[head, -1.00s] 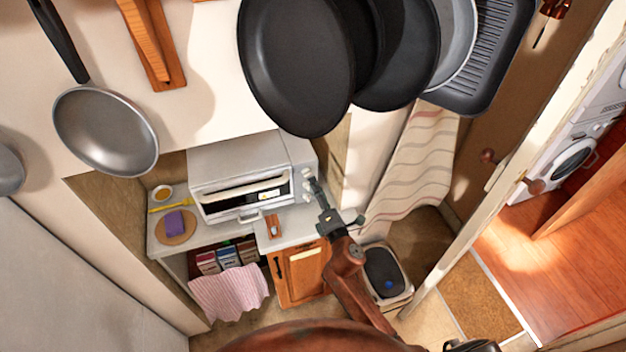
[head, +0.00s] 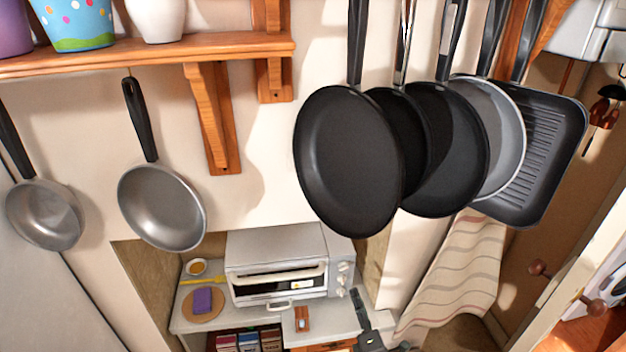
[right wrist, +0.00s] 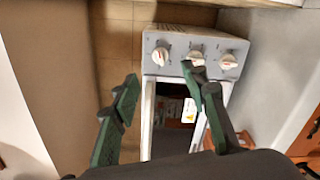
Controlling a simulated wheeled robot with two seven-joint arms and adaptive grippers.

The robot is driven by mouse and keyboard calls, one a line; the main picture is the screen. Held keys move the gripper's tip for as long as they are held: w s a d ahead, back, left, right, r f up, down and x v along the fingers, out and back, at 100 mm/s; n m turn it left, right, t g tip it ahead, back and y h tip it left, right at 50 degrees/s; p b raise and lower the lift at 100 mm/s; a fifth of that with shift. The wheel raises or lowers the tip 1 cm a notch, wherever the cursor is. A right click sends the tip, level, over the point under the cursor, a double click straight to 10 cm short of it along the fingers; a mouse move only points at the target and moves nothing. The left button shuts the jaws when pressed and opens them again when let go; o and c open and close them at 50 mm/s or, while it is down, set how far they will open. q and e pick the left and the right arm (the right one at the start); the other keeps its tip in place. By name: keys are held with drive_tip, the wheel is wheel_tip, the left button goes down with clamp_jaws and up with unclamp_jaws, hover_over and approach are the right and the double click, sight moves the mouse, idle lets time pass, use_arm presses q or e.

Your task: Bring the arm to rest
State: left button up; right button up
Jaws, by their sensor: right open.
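My right gripper (head: 360,308) shows at the bottom of the head view, in front of the counter and just right of the toaster oven (head: 275,270). In the right wrist view its two green-black fingers stand apart (right wrist: 160,78), with nothing between them. The oven's knob panel (right wrist: 196,53) lies beyond the fingertips there; the right finger overlaps the panel's lower edge in the picture, and I cannot tell whether it touches. Most of my right arm is below the head view. My left gripper is not in view.
Several pans hang on the wall, including a large black one (head: 348,160), above the oven. A wooden shelf (head: 150,55) is at upper left. The counter holds a purple item on a round board (head: 190,312) and a small wooden-backed item (head: 302,320). A striped cloth (head: 455,270) hangs at right.

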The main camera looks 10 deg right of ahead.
drive_tip(key=s+d+f+m+g+h, duration=0.55)
drive_tip(key=s+d+f+m, duration=0.55)
drive_tip(key=d+m, duration=0.25)
drive_tip(key=s+f+m+g+y, duration=0.2)
drive_tip(key=s+f+m+g, duration=0.2)
drive_tip(key=s, duration=0.7)
drive_tip(key=s+f+m+g+y, duration=0.2)
drive_tip(key=s+f+m+g, duration=0.3)
drive_tip(key=s, duration=0.5)
drive_tip(key=s+f+g+b, duration=0.1)
drive_tip(key=s+f+b, duration=0.1)
drive_tip(key=f, duration=1.6)
drive_tip(key=s+f+b, duration=0.1)
drive_tip(key=f+b, duration=0.1)
drive_tip(key=f, duration=1.6)
drive_tip(key=s+f+n+g+b, duration=0.1)
drive_tip(key=s+f+b, duration=0.2)
drive_tip(key=s+f, duration=1.6)
drive_tip(key=shift+a+y+b, duration=0.35)
drive_tip(key=shift+a, duration=0.1)
